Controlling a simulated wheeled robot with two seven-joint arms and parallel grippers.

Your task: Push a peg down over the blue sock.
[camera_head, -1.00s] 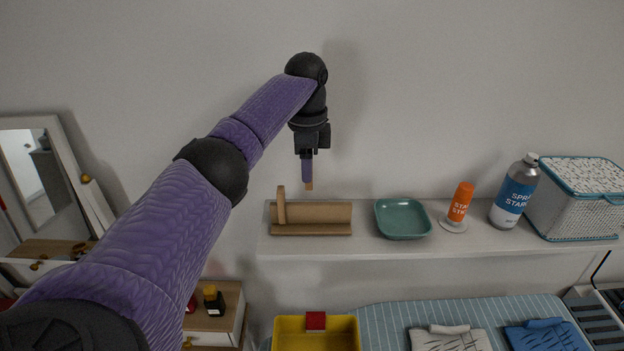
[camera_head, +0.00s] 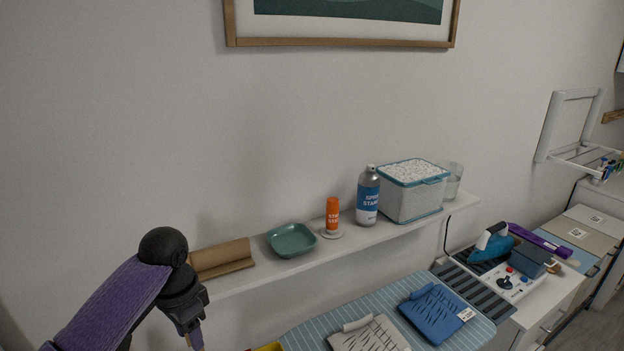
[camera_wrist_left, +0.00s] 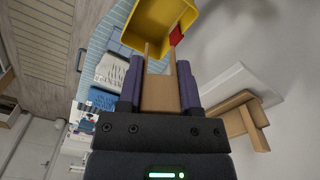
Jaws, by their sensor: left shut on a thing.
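My left gripper (camera_head: 192,334) is low at the left in the head view, in front of the shelf. In the left wrist view my left gripper (camera_wrist_left: 160,85) has its purple fingers shut on a wooden peg (camera_wrist_left: 160,95). The peg has two prongs pointing away from the gripper. Its tip also shows at the lower edge of the head view (camera_head: 197,342). I cannot make out a blue sock for certain. Small coloured things (camera_head: 604,170), some blue, are at the white drying rack (camera_head: 546,130) on the far right wall. My right gripper is not in view.
A white shelf (camera_head: 350,247) carries a brown wooden holder (camera_head: 222,258), teal dish (camera_head: 291,240), orange bottle (camera_head: 332,214), spray can (camera_head: 368,197) and lidded basket (camera_head: 410,195). Below is a striped ironing board (camera_head: 312,333) with folded cloths. An iron (camera_head: 490,245) stands to the right.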

